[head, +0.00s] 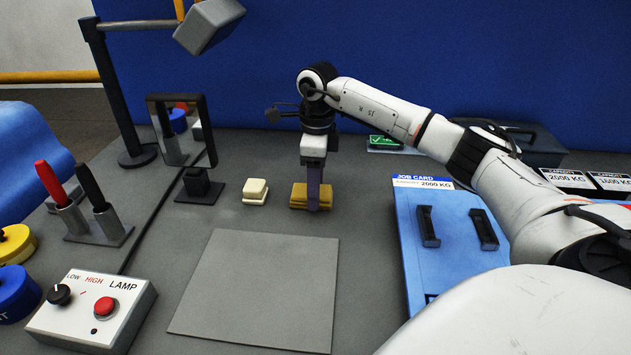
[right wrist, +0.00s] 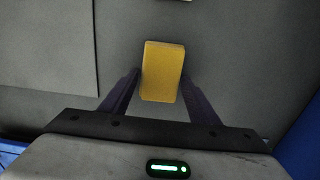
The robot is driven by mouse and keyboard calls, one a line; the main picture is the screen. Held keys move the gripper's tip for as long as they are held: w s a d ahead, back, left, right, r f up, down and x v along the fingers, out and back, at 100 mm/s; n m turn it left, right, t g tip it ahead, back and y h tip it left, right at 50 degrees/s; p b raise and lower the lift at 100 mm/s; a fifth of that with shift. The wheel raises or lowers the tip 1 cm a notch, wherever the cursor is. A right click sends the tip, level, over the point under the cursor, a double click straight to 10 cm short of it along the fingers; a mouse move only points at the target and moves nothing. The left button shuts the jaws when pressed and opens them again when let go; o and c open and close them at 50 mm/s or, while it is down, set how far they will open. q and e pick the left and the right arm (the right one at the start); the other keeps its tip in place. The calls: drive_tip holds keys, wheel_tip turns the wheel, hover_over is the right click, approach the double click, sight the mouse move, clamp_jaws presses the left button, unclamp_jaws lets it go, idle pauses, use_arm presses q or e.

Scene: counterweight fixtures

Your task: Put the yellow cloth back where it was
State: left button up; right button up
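The yellow cloth (head: 298,197) is a folded, block-like pad on the grey table, right of the cream pads. My right gripper (head: 313,205) points straight down at it, one finger in front of the cloth. In the right wrist view the cloth (right wrist: 162,72) sits between the two fingertips (right wrist: 161,76), which meet its two sides with no clear gap, so the gripper looks shut on it. The cloth's underside is at or very near the table; whether it is lifted is hard to tell. The far finger is hidden in the head view. My left gripper is not in view.
A flat grey mat (head: 262,285) lies empty in front of the cloth. Cream pads (head: 255,191) and a framed mirror (head: 183,130) stand to the left. A lamp box (head: 95,308) is front left. A blue job-card board (head: 455,235) with black handles is right, under my arm.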

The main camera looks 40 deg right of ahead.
drive_tip(key=shift+o, duration=0.8)
drive_tip(key=shift+r, duration=0.1)
wheel_tip(320, 180, up, 12)
drive_tip(key=shift+r, duration=0.15)
